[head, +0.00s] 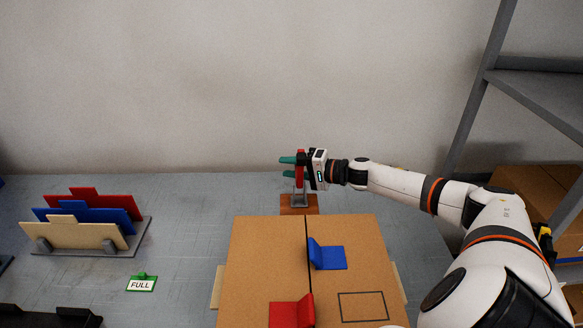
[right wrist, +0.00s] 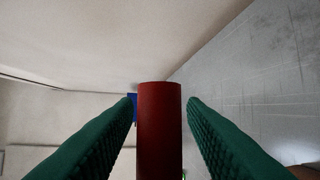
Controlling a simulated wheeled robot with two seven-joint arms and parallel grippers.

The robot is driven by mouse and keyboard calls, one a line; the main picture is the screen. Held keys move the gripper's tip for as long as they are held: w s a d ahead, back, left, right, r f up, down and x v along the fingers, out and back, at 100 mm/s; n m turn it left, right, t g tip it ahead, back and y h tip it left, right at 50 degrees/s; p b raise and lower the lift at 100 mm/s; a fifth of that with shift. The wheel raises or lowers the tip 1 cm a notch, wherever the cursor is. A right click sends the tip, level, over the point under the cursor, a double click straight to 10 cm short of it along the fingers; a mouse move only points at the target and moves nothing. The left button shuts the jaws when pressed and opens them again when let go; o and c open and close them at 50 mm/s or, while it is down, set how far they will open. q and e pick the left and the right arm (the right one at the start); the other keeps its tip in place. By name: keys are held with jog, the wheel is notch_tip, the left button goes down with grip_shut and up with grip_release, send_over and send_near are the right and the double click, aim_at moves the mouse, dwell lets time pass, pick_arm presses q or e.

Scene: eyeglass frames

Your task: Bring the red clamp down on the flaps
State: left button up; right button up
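The red clamp (head: 300,152) stands upright on a brown block (head: 298,203) at the back edge of the cardboard box. My right gripper (head: 287,167) is level with its red bar, with its green fingers reaching past it. In the right wrist view, the red bar (right wrist: 160,130) stands between the two open fingers (right wrist: 160,103), with a gap on each side. The box's two flaps, the left one (head: 265,250) and the right one (head: 360,235), lie flat and meet at a dark seam. My left gripper is not in view.
A blue bracket (head: 330,257) and a red bracket (head: 290,313) sit on the flaps near the seam. A black outlined rectangle (head: 362,306) marks the right flap.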

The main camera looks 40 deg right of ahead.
jog(key=shift+c, duration=0.4)
grip_shut()
jog(key=shift+r, duration=0.1)
jog(key=s+a+r+n+t+y+p, duration=0.1)
jog(key=s+a+r+n+y, duration=0.1)
jog(key=r+n, duration=0.3)
jog(key=s+a+r+n+t+y+p, duration=0.1)
jog(key=r+n, duration=0.4)
jog(key=n, duration=0.6)
jog(key=shift+s+a+n+t+y, duration=0.4)
jog(key=shift+s+t+y, duration=0.45)
jog(key=shift+y, duration=0.55)
